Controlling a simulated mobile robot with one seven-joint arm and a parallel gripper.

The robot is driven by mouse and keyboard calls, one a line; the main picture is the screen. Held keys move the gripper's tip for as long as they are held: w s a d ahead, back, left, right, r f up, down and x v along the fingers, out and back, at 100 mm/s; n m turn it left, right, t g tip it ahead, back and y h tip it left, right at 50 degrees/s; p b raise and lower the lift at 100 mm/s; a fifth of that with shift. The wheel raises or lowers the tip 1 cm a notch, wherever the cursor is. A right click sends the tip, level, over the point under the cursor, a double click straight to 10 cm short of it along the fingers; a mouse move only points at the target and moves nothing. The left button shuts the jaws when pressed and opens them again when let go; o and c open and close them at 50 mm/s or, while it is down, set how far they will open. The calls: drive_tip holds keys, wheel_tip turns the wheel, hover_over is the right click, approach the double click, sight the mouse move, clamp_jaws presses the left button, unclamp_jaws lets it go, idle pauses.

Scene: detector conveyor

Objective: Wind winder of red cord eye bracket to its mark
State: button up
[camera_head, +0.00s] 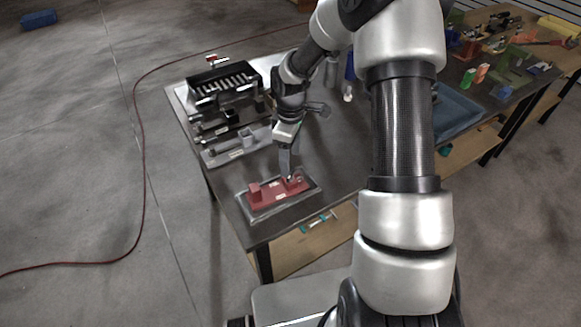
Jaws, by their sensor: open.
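The red cord eye bracket (268,197) lies on a grey tray or base plate (248,213) near the front left corner of the dark table. It has a raised red block at its left end and a smaller raised part at its right end, with pale labels on it. My gripper (290,175) points down at the bracket's right end, open. The fingertips are close to the raised part there; whether they touch it I cannot tell. The winder and its mark are too small to make out, and the fingers partly cover that end.
Several dark and grey brackets on plates (236,145) stand behind, beside a black slotted rack (222,82). A blue tray (455,115) and small coloured items lie at right. My arm hides the table's middle. A red cord (142,150) runs along the floor.

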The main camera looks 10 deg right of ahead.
sight(291, 172)
wheel_tip(291, 172, down, 5)
idle(0.3)
drive_tip(key=c, duration=1)
